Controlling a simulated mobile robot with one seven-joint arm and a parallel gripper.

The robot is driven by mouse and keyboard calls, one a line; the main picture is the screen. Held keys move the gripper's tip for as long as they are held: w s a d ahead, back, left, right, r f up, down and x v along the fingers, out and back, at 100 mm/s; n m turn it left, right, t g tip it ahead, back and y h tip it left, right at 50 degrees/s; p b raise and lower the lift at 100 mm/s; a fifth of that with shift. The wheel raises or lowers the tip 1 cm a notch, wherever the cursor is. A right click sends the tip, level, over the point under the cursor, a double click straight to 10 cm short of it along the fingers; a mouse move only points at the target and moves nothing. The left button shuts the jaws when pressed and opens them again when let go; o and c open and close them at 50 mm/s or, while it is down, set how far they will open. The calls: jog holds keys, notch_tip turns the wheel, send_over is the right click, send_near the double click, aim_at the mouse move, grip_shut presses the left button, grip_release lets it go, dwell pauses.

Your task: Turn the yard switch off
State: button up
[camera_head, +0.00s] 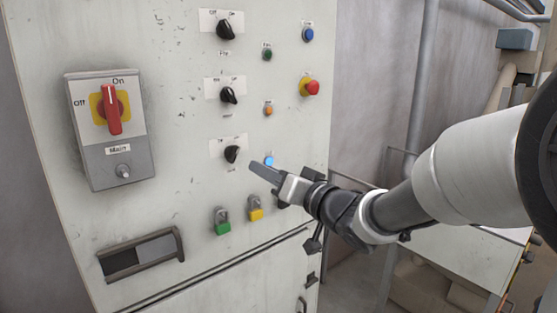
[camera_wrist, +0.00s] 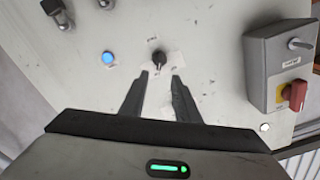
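Three black rotary knobs stand in a column on the grey panel: top (camera_head: 226,29), middle (camera_head: 229,95) and bottom (camera_head: 232,154). Each has a white label plate, with lettering too small to read surely, so I cannot tell which one is marked yard. My gripper (camera_head: 253,168) is just right of and slightly below the bottom knob in the head view. In the wrist view, my gripper (camera_wrist: 160,78) is open and empty, its two fingers apart and pointing toward a black knob (camera_wrist: 158,58) beside a blue light. The knob appears just beyond the fingertips, with no visible contact.
The red Main switch (camera_head: 112,108) sits on a grey box at left. A blue light (camera_head: 269,160), orange light (camera_head: 268,110), red emergency button (camera_head: 312,87) and blue button (camera_head: 308,35) are nearby. Green (camera_head: 222,227) and yellow (camera_head: 256,213) fittings are below.

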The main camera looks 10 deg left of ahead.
aim_at(236, 155)
jog(key=x, duration=1.1)
jog(key=shift+w+a, duration=0.1)
grip_shut()
